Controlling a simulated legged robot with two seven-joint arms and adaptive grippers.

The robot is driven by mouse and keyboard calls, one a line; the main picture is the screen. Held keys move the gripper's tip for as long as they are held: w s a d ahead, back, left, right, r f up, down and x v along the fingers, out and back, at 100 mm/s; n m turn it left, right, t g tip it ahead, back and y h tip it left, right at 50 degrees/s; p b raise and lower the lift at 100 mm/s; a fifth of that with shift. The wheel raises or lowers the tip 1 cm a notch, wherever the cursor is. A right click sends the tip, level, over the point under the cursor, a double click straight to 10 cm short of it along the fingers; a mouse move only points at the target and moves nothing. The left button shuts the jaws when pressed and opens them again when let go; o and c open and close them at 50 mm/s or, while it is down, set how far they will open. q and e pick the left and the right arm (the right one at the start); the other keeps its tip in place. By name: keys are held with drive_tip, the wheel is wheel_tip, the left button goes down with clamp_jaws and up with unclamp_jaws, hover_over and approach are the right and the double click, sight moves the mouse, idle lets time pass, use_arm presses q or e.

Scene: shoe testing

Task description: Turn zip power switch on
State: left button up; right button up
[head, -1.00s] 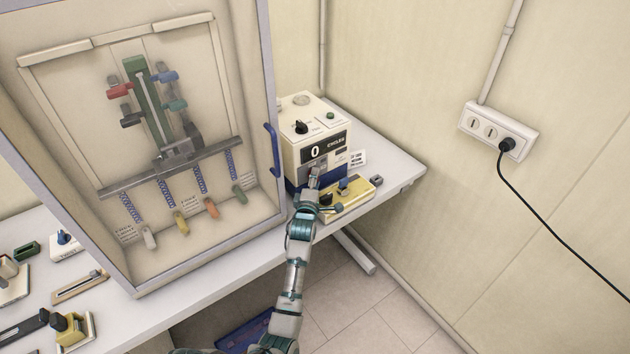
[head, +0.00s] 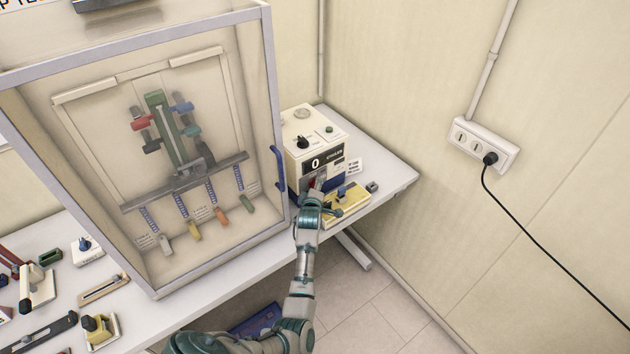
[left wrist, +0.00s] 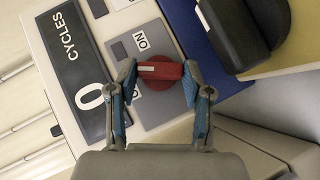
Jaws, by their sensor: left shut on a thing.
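A red rotary knob (left wrist: 160,72) with a white mark sits on a grey plate (left wrist: 146,44) printed "ON", on the cream control box (head: 300,160). The box shows a "0 CYCLES" display (left wrist: 70,58). My left gripper (left wrist: 160,80) is shut on the red knob, one blue-padded finger on each side. The white mark points toward the left finger in the left wrist view. In the head view the left gripper (head: 314,192) is at the front of the box and partly hides the knob. My right gripper is not in view.
A yellow device (head: 347,207) lies just right of my left gripper. A clear-fronted cabinet (head: 279,90) with a blue handle (head: 280,168) stands left of the box. A wall socket (head: 484,143) with a black cable is at the right. Several parts lie on the table's left.

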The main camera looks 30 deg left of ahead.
use_arm(q)
drive_tip(key=shift+w+d+r+m+g+y, duration=0.15)
drive_tip(key=shift+m+g+y, duration=0.2)
drive_tip(key=shift+m+g, duration=0.9)
drive_tip(key=shift+w+d+f+m+g+y, duration=0.15)
drive_tip(key=shift+m+g+y, duration=0.35)
drive_tip(key=shift+g, duration=1.4)
drive_tip(key=shift+w+r+m+g+y, duration=0.15)
drive_tip(key=shift+w+m+g+y, duration=0.1)
drive_tip(key=shift+m+g, duration=1.05)
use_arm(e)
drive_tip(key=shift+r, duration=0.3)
use_arm(q)
drive_tip(key=shift+g, duration=0.35)
drive_tip(key=shift+r, duration=0.1)
drive_tip(key=o, duration=1)
drive_tip(key=shift+c, duration=0.2)
drive_tip(key=shift+o, duration=1)
drive_tip(key=shift+w, duration=0.15)
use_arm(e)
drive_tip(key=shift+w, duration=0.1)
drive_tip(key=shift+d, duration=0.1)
